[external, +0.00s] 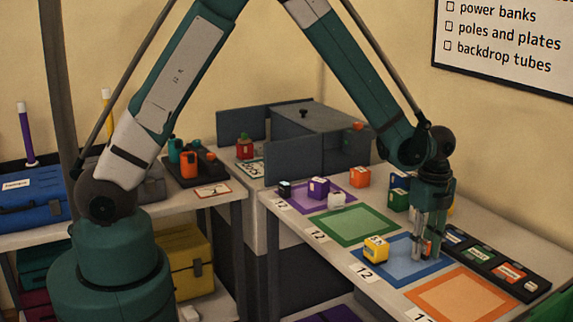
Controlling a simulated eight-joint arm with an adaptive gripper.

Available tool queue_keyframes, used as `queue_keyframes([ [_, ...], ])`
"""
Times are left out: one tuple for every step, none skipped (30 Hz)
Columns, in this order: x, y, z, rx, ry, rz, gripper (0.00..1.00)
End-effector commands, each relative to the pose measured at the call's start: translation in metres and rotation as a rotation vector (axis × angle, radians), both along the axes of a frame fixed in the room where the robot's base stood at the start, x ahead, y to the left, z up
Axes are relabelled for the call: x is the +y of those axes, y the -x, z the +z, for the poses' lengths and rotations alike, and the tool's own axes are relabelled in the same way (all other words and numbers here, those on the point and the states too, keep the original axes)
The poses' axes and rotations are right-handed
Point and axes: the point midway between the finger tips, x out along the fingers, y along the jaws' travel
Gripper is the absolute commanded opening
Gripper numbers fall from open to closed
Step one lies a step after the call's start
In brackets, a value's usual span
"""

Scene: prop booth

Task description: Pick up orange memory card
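My gripper (429,250) points down over the right part of the blue mat, left of a black tray (541,291). A small orange piece (428,247) shows between or just behind its fingers. I cannot tell whether it is the memory card or whether the fingers hold it. An orange-labelled piece (509,271) lies in the black tray, in a row with a green one (478,254) and a dark blue one (454,237); any of these may be a slot label or a card.
A yellow block (375,249) sits on the blue mat (402,275). Purple, green (352,227) and orange (462,295) mats share the table. Purple (318,187), white and orange blocks (359,177) stand farther back. Green and blue blocks stand behind my gripper. The orange mat is clear.

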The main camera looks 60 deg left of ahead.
Motion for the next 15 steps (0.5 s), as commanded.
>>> queue_keyframes([
  [0.0,0.0,0.0,0.0,0.0,0.0,0.26],
  [0.0,0.0,0.0,0.0,0.0,0.0,0.26],
  [0.0,0.0,0.0,0.0,0.0,0.0,0.26],
  [0.0,0.0,0.0,0.0,0.0,0.0,0.26],
  [0.0,0.0,0.0,0.0,0.0,0.0,0.26],
  [0.0,0.0,0.0,0.0,0.0,0.0,0.26],
  [0.0,0.0,0.0,0.0,0.0,0.0,0.26],
  [0.0,0.0,0.0001,0.0,0.0,0.0,0.24],
  [0.0,0.0,0.0001,0.0,0.0,0.0,0.18],
  [0.0,0.0,0.0001,0.0,0.0,0.0,0.14],
  [0.0,0.0,0.0001,0.0,0.0,0.0,0.1],
  [0.0,0.0,0.0001,0.0,0.0,0.0,0.05],
  [0.0,0.0,0.0001,0.0,0.0,0.0,0.01],
  [0.0,0.0,0.0001,0.0,0.0,0.0,0.0],
  [0.0,0.0,0.0001,0.0,0.0,0.0,0.0],
])
